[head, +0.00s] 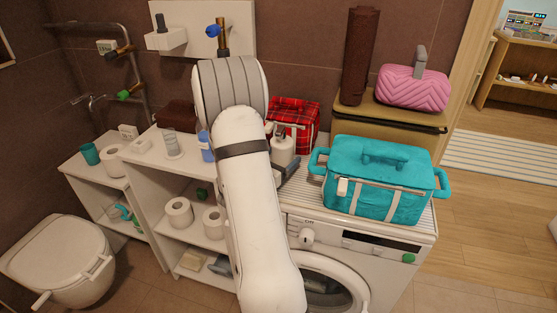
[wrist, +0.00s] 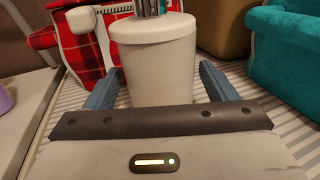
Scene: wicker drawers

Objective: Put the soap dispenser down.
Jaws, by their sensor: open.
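The soap dispenser (wrist: 155,62) is a white cylinder with a metal pump, upright in the wrist view. It also shows in the head view (head: 283,152), just right of my arm, at the left end of the washing machine top (head: 316,192). My gripper (wrist: 159,84) is open, with one blue-grey finger on each side of the dispenser. A gap shows at the right finger; the left finger is close to the dispenser's side. The gripper body hides the dispenser's base. In the head view my gripper (head: 287,170) is partly hidden behind my arm.
A red plaid bag (head: 294,122) stands close behind the dispenser. A teal bag (head: 377,180) stands to the right on the washing machine. A white shelf unit (head: 158,172) with a blue bottle (head: 206,147) is to the left. A tan case (head: 400,113) is behind.

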